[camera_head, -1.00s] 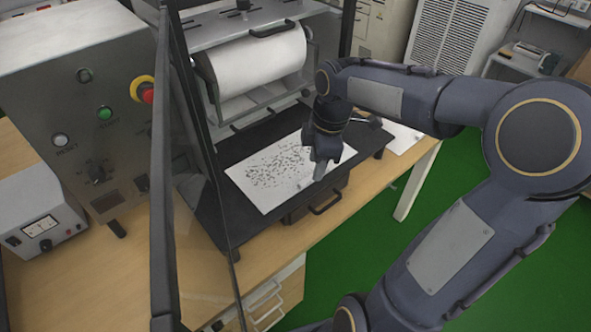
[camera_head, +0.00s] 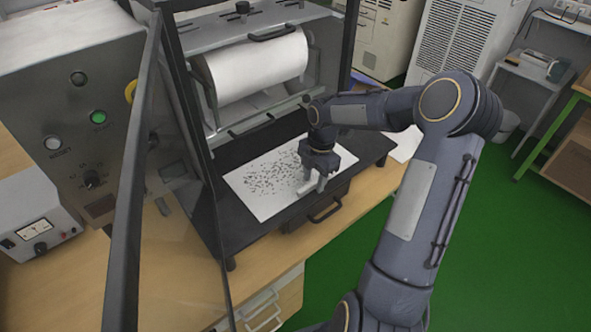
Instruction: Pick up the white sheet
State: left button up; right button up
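The white sheet (camera_head: 252,190), covered with many small dark specks, lies flat on the black platform of the machine. A second white sheet (camera_head: 408,145) shows partly behind my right arm, at the right end of the table. My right gripper (camera_head: 312,186) points down at the right part of the speckled sheet. Its two fingers look spread apart with nothing seen between them. Whether the fingertips touch the sheet I cannot tell. My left gripper is not in view.
The black platform (camera_head: 228,222) has a drawer handle at its front. A white roll (camera_head: 255,66) hangs above it. A glass door with a dark frame (camera_head: 135,185) stands open at the left. A control box (camera_head: 75,130) and a meter (camera_head: 38,228) stand further left.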

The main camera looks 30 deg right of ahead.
jog(key=shift+f, duration=0.1)
jog(key=shift+c, duration=0.3)
grip_shut()
